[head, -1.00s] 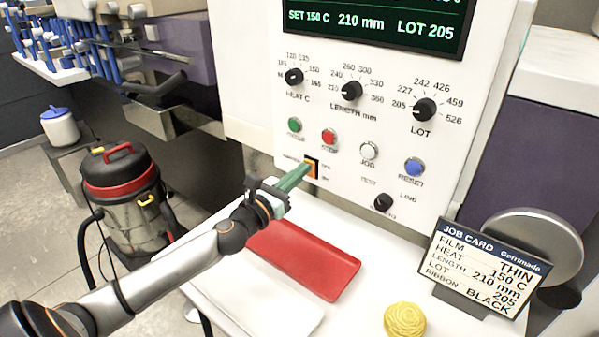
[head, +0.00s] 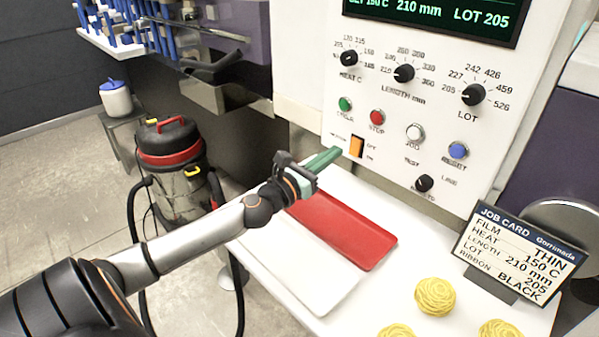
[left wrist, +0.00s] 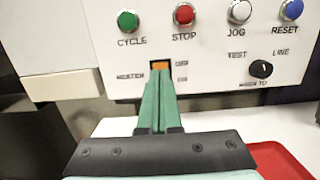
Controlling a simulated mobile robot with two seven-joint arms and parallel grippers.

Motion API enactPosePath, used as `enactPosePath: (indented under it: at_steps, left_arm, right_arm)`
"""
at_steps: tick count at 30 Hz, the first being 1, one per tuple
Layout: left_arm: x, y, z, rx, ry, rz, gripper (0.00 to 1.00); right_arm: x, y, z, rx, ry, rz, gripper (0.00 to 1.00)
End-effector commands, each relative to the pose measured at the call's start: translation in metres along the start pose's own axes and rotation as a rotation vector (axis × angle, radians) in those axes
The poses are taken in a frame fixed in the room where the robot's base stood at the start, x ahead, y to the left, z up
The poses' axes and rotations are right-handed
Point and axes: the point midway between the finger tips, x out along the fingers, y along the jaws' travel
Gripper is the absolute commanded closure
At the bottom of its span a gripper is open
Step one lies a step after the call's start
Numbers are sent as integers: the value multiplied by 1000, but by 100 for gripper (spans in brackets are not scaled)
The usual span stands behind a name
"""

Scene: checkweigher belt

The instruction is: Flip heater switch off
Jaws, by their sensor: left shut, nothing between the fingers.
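The heater switch (head: 357,146) is an orange rocker in a dark frame, low on the white control panel, below the green and red buttons. In the left wrist view the switch (left wrist: 161,65) shows just beyond my fingertips, its lower part hidden by them. My left gripper (head: 334,153) has green fingers, shut and empty. In the head view the fingertips are a little left of the switch, with a visible gap. In the left wrist view the gripper (left wrist: 160,75) points straight at it. I cannot tell which way the rocker is set. My right gripper is not in view.
Above are the green (head: 345,104) and red (head: 377,117) buttons and black knobs. A red tray (head: 345,230) lies on the white table below the arm. Yellow rosettes (head: 435,296) and a job card (head: 520,252) are at the right. A vacuum cleaner (head: 172,160) stands left.

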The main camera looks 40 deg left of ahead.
Motion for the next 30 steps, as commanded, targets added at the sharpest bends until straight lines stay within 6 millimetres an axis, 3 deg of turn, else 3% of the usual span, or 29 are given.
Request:
enactPosePath:
  at_steps: [15, 21, 30]
  left_arm:
    - [-65, -1, 14, -1, 3, -1, 100]
    - [-79, -1, 19, -1, 1, -1, 100]
    - [-82, 0, 21, 0, 0, -1, 100]
  right_arm:
    - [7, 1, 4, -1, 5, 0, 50]
    - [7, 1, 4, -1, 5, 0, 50]
    - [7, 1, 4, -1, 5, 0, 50]
